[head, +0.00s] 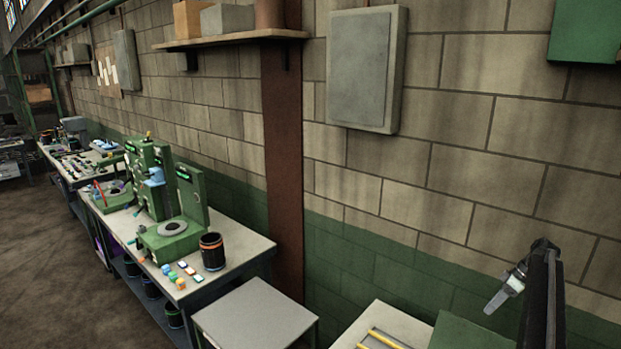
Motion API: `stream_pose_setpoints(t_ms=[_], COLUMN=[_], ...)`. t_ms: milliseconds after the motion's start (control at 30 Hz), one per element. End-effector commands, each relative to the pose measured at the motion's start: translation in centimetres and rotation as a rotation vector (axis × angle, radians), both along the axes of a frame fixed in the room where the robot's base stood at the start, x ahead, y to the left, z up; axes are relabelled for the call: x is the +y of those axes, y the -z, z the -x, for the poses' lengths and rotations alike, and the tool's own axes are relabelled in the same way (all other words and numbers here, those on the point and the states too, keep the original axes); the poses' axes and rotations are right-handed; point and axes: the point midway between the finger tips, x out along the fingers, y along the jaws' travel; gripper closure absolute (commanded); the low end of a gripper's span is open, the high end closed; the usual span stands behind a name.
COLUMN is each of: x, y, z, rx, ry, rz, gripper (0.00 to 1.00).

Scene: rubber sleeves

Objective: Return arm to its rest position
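My arm (540,290) shows at the lower right as a dark upright link, bent over at its top. My gripper (503,293) hangs from it, angled down and to the left, with a pale grey patch on it. It is in the air in front of the green lower wall, above a green surface. The fingers are small and I cannot tell whether they are open or shut. I see nothing clearly held in it.
A pale table (385,328) with yellow rails and a green panel (465,333) lie below my gripper. A grey stand (254,318) is left of it. Farther left, a workbench (243,254) carries green machines (150,185) and a black container (212,251). Floor at left is open.

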Motion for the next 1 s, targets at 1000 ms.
stream_pose_setpoints(t_ms=[1000], x=[2.5], y=[10.1], z=[-10.7], rx=[-0.099], ry=[0.207], rz=[0.943], gripper=[0.66])
